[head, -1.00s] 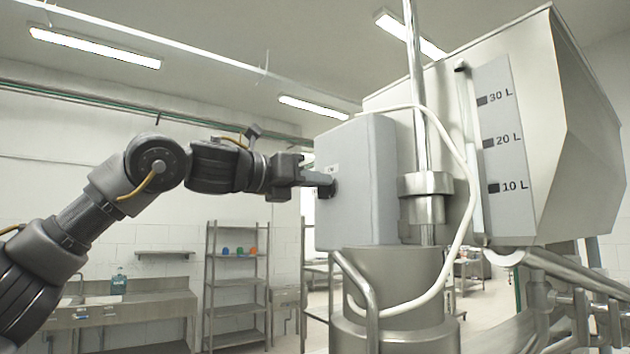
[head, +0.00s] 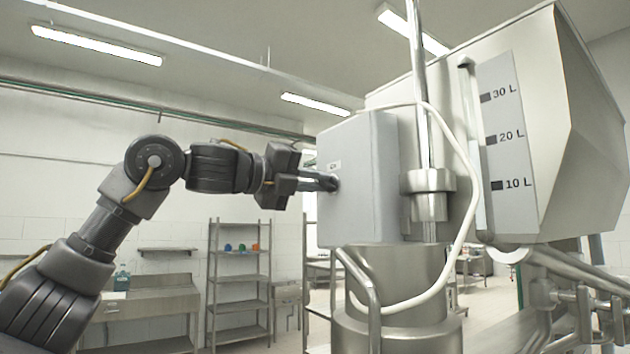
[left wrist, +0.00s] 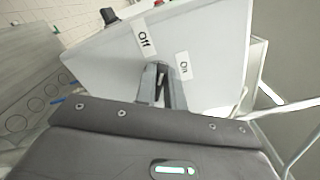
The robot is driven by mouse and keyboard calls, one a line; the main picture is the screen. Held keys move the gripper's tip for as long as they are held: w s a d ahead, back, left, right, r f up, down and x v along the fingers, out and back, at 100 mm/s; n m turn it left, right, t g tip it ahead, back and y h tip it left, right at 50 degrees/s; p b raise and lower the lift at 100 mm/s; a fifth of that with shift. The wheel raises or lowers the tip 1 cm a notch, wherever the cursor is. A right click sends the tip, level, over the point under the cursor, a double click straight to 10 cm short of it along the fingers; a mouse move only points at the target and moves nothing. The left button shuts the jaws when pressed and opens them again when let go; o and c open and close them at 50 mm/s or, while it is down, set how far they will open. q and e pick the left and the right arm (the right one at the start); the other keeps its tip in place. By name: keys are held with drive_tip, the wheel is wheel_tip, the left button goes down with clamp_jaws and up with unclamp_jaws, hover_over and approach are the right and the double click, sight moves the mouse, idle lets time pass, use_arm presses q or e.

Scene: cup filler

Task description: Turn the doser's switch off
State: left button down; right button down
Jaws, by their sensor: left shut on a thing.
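The doser's grey control box (head: 375,200) stands in the middle of the head view, beside a steel column. My left gripper (head: 329,183) reaches its left face from the left. Its fingers are shut on the switch (head: 335,184), a small dark knob on that face, mostly hidden by the fingers. In the left wrist view my fingers (left wrist: 161,88) meet the box's pale face (left wrist: 220,40) just below and between an "Off" label (left wrist: 143,39) and an "On" label (left wrist: 184,66). I cannot tell which label the switch points to. My right gripper is out of view.
A large steel hopper (head: 440,90) with a litre scale (head: 505,140) rises at the right. A white hose (head: 470,220) loops in front of the column. A shelf rack (head: 240,285) and a sink counter (head: 150,300) stand along the back wall, away from the arm.

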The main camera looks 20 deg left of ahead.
use_arm(q)
drive_tip(key=n, duration=0.6)
drive_tip(key=shift+f+b, duration=0.3)
drive_tip(key=shift+b, duration=0.05)
idle(0.4)
drive_tip(key=c, duration=1.5)
unclamp_jaws()
drive_tip(key=shift+a, duration=0.1)
drive_tip(key=b+v, duration=0.4)
drive_tip(key=v, duration=0.6)
drive_tip(key=shift+s+a+b, duration=0.25)
drive_tip(key=shift+a+b, duration=0.05)
